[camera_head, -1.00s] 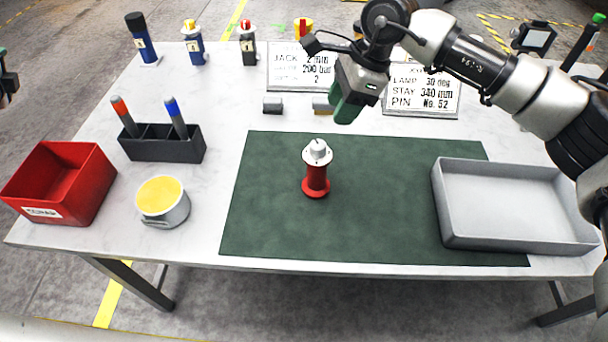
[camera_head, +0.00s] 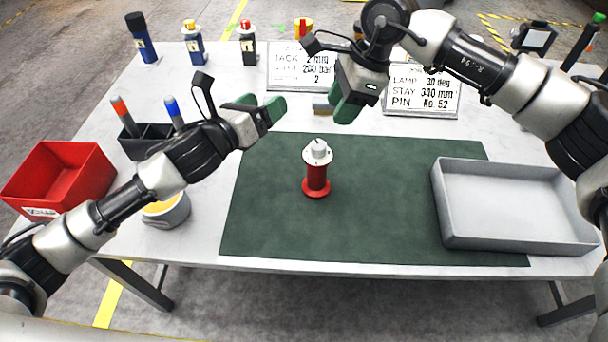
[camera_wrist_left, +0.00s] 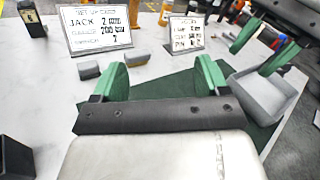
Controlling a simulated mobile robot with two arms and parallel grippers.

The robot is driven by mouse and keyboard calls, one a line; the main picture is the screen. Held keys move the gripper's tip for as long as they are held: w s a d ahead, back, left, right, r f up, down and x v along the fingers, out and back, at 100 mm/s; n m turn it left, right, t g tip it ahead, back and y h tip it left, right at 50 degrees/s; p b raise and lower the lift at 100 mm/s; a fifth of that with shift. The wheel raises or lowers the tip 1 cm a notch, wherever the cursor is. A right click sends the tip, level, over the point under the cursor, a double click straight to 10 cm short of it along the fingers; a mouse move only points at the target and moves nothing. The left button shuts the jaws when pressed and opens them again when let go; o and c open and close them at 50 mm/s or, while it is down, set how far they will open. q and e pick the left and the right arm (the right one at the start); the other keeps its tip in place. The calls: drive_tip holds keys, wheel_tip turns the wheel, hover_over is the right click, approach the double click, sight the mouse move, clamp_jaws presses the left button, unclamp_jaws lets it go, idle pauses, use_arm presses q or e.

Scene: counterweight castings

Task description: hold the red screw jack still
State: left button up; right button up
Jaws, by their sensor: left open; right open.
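The red screw jack (camera_head: 316,178) stands upright on the green mat (camera_head: 400,200), with a white collar and a grey top. My left gripper (camera_head: 268,106) is open and empty, above and to the upper left of the jack, apart from it. Its green fingers (camera_wrist_left: 160,80) spread wide in the left wrist view, where I cannot make out the jack. My right gripper (camera_head: 342,98) is above the mat's back edge, behind and slightly right of the jack. It is empty and does not touch the jack.
A grey tray (camera_head: 515,243) lies on the right. A red bin (camera_head: 75,180), a dark pen holder (camera_head: 140,146) and a yellow-topped tin (camera_head: 172,214) stand left, partly behind my left arm. Two sign cards (camera_head: 300,68) and several bottles stand at the back. The mat around the jack is clear.

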use_arm(q)
drive_tip(key=s+d+m+g+h, duration=0.1)
drive_tip(key=s+d+m+h, duration=0.15)
drive_tip(key=s+d, duration=0.5)
drive_tip(key=f+t+y, duration=0.1)
drive_tip(key=f+y, duration=0.1)
drive_tip(key=f, duration=0.1)
drive_tip(key=s+f+n+t+y, duration=0.1)
drive_tip(key=f+y, duration=0.1)
drive_tip(key=f, duration=0.1)
drive_tip(key=s+d+f+t+y, duration=0.1)
drive_tip(key=f+y, duration=0.1)
drive_tip(key=f, duration=0.1)
drive_tip(key=shift+f+n+y, duration=0.15)
drive_tip(key=shift+n+y, duration=0.1)
drive_tip(key=shift+y, duration=0.1)
approach(313, 182)
drive_tip(key=x, duration=0.4)
drive_tip(key=shift+w+d, duration=0.15)
drive_tip(key=shift+w, duration=0.2)
drive_tip(key=x, duration=0.6)
drive_tip(key=shift+w+f, duration=0.1)
drive_tip(key=shift+w, duration=0.15)
drive_tip(key=shift+w+d, duration=0.25)
drive_tip(key=shift+w, duration=0.15)
drive_tip(key=shift+w, duration=0.1)
drive_tip(key=shift+c, duration=0.4)
